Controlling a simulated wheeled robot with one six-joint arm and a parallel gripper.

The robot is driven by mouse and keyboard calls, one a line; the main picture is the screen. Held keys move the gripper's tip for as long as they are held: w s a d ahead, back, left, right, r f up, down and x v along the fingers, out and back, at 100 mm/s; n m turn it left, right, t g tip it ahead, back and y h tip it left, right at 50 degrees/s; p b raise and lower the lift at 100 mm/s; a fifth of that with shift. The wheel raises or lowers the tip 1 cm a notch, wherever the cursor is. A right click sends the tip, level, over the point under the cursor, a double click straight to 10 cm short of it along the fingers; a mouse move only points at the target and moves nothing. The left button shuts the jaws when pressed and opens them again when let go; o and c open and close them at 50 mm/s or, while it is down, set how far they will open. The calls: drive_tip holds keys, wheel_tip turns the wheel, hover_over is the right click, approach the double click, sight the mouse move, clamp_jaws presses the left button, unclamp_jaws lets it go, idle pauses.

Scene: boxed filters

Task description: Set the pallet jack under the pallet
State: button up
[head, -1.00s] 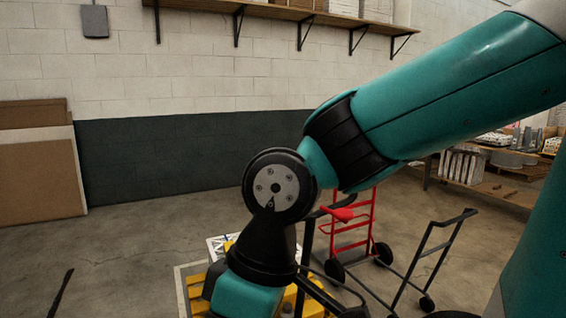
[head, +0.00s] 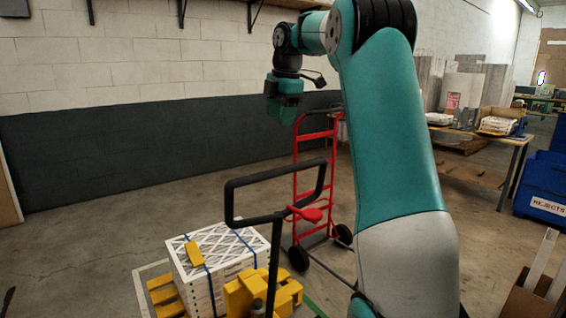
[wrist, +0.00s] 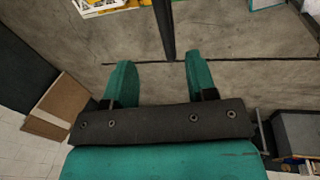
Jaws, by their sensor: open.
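The pallet jack (head: 262,292) has a yellow body and a tall black handle (head: 230,205) with a loop at its top, low in the middle of the head view. White boxed filters (head: 215,250), strapped with blue bands, stand right beside it on the left. Yellow slats (head: 164,293) show at the stack's left foot; whether they are pallet or forks I cannot tell. The jack hides the stack's near right side. My gripper (head: 283,112) is raised above and behind the handle loop, pointing down. In the wrist view my gripper (wrist: 157,78) is open and empty, with a dark bar (wrist: 166,28) beyond its fingers.
A red hand truck (head: 297,185) stands behind the jack. A table (head: 505,140) with goods and blue bins (head: 543,190) are at the right. A wooden crate (head: 530,298) is at the near right. The floor left of the stack is clear.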

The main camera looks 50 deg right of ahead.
drive_tip(key=d+f, duration=0.1)
drive_tip(key=f, duration=0.4)
drive_tip(key=w+d+f+b, duration=0.1)
drive_tip(key=f, duration=0.5)
drive_tip(key=w+d+f+b, duration=0.1)
drive_tip(key=d+f, duration=0.1)
drive_tip(key=f, duration=0.3)
drive_tip(key=shift+w+f, duration=0.2)
clamp_jaws()
